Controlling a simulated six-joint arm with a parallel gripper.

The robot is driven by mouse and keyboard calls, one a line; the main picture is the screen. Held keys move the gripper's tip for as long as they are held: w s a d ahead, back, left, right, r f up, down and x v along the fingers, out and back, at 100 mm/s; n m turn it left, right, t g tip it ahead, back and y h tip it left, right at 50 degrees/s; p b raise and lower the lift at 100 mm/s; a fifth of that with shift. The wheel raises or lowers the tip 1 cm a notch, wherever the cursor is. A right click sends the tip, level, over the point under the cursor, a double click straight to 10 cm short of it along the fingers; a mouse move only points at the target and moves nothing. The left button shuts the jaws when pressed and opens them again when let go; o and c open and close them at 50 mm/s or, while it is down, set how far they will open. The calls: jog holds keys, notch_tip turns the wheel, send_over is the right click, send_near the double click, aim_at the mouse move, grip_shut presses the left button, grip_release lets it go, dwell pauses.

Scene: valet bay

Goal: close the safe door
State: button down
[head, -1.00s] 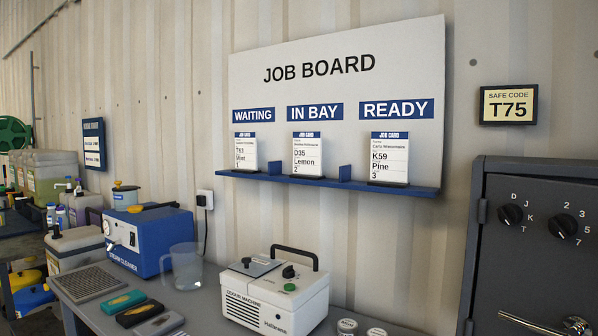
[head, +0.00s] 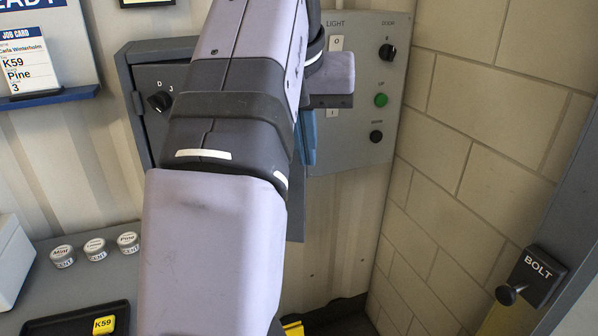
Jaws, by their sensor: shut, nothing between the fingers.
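The dark grey safe (head: 157,49) is on the wall left of centre in the head view, mostly hidden behind my arm. A strip of its door (head: 180,76) shows, with a black dial (head: 159,101) marked D and J and a hinge on the left side. The door's right edge and handle are hidden, so I cannot tell whether it is ajar or shut. My arm crosses the picture in front of the safe. My gripper's fingers cannot be made out; they are hidden behind my arm.
A grey control panel (head: 356,150) with a green button and black knobs is right of the safe. A block wall (head: 470,130) and a BOLT lever (head: 520,285) stand at the right. Small tins (head: 95,249) and a black tray (head: 60,324) with a yellow K59 tag (head: 104,325) are lower left.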

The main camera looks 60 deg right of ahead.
aim_at(304, 177)
jog(key=shift+y, duration=0.3)
jog(key=x, duration=0.3)
jog(key=w+b+x, duration=0.1)
jog(key=x, duration=0.3)
jog(key=w+d+x, duration=0.1)
jog(key=x, duration=0.2)
jog(key=shift+d+f+b, duration=0.1)
jog(key=shift+d+b, duration=0.05)
jog(key=shift+b, duration=0.2)
jog(key=shift+w+d, duration=0.2)
jog(key=shift+d, duration=0.45)
jog(key=shift+w+d+t+p, duration=0.1)
jog(key=shift+d+t+p, duration=0.25)
jog(key=shift+p, duration=0.25)
jog(key=w+d+n+t+p, duration=0.1)
jog(key=w+d+n+p, duration=0.3)
jog(key=d+p, duration=0.5)
jog(key=shift+w+d+y, duration=0.4)
jog(key=shift+w+d, duration=0.05)
jog(key=shift+d, duration=0.4)
